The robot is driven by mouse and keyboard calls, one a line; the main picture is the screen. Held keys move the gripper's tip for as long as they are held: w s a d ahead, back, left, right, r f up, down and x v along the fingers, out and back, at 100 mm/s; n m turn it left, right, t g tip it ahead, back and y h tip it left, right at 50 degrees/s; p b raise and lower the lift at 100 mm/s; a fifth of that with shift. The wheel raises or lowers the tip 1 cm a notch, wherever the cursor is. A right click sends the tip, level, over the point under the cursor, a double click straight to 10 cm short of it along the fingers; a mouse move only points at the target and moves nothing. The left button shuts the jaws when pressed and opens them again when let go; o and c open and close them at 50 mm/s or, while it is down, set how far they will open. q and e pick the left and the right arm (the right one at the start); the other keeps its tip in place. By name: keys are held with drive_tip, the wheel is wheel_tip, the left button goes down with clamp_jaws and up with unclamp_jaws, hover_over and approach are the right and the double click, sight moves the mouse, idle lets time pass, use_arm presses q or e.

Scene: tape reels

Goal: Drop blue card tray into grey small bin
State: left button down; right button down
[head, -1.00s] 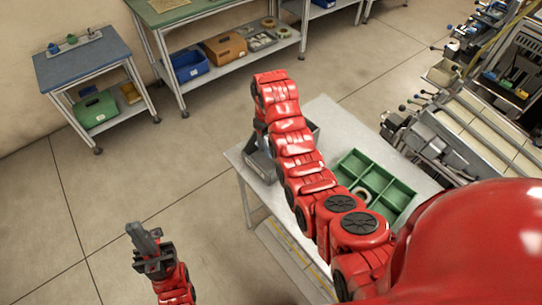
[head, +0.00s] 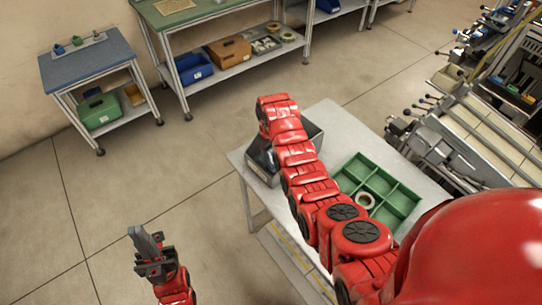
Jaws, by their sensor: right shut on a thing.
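The grey small bin (head: 262,172) stands at the left end of the grey table, partly covered by my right arm. My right gripper (head: 268,156) points down at the bin's opening and shows only as a dark patch beside the red wrist. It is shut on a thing. I cannot make out the blue card tray itself, as the arm and bin wall hide that spot. My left gripper (head: 151,243) is over bare floor at the lower left, away from the table, with nothing visible in it. Its finger gap is unclear.
A green divided tray (head: 392,197) with a pale tape reel (head: 366,200) in it is on the grey table (head: 335,118), right of my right arm. A blue bin (head: 193,66) and a brown box (head: 229,50) sit on a far shelf. Machinery stands at the right.

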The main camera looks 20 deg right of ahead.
drive_tip(key=shift+f, duration=0.3)
drive_tip(key=shift+c, duration=1.3)
unclamp_jaws()
drive_tip(key=shift+r, duration=0.15)
drive_tip(key=shift+r, duration=0.2)
wheel_tip(320, 180, up, 6)
drive_tip(key=shift+w+r, duration=0.1)
wheel_tip(320, 180, up, 6)
drive_tip(key=p, duration=0.6)
drive_tip(key=shift+r+p, duration=0.2)
drive_tip(key=shift+p, duration=0.1)
